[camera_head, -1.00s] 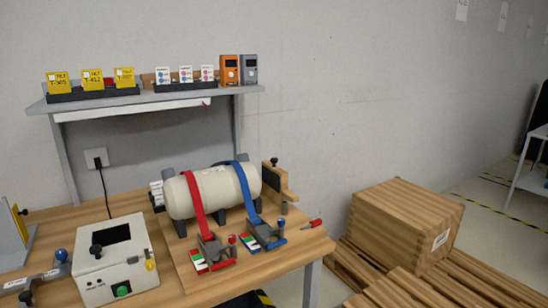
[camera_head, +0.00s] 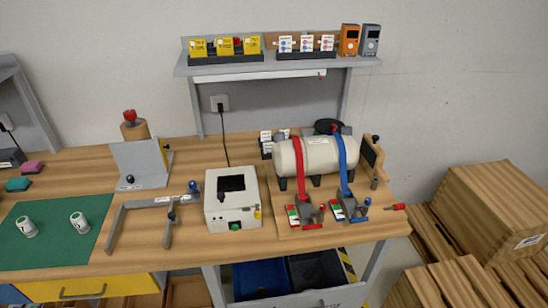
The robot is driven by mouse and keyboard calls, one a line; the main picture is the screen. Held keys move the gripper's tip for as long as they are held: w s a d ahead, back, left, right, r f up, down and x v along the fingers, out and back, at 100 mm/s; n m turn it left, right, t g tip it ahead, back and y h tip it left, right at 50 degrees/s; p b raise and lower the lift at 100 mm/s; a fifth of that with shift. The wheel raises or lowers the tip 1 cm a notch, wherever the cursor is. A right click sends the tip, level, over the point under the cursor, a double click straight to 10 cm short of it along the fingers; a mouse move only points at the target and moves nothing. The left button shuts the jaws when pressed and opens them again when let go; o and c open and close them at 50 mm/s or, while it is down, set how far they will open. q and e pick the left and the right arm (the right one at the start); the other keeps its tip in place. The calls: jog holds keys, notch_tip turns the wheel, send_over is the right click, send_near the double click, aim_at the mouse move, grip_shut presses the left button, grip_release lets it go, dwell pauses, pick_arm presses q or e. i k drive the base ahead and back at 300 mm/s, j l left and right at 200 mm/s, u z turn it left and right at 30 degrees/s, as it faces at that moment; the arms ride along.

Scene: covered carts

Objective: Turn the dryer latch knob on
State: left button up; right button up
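A white box-shaped device (camera_head: 219,216), which looks like the dryer, stands on the wooden workbench near the middle of the view. It has a dark window on top with a black knob (camera_head: 221,196) at its left edge. A green button (camera_head: 235,226) is on its front and a small yellow piece (camera_head: 258,214) at its right front corner. Which of these is the latch knob is too small to tell. Neither of my grippers is in view.
A cream tank (camera_head: 318,155) with red and blue straps stands right of the device. A grey metal fixture (camera_head: 135,204) lies to its left, beside a green mat (camera_head: 52,245) with two white pieces. A shelf (camera_head: 275,67) hangs behind. Wooden crates (camera_head: 495,210) stand at right.

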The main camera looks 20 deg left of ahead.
aim_at(258, 214)
jog(key=l+u, duration=0.1)
jog(key=u, duration=0.95)
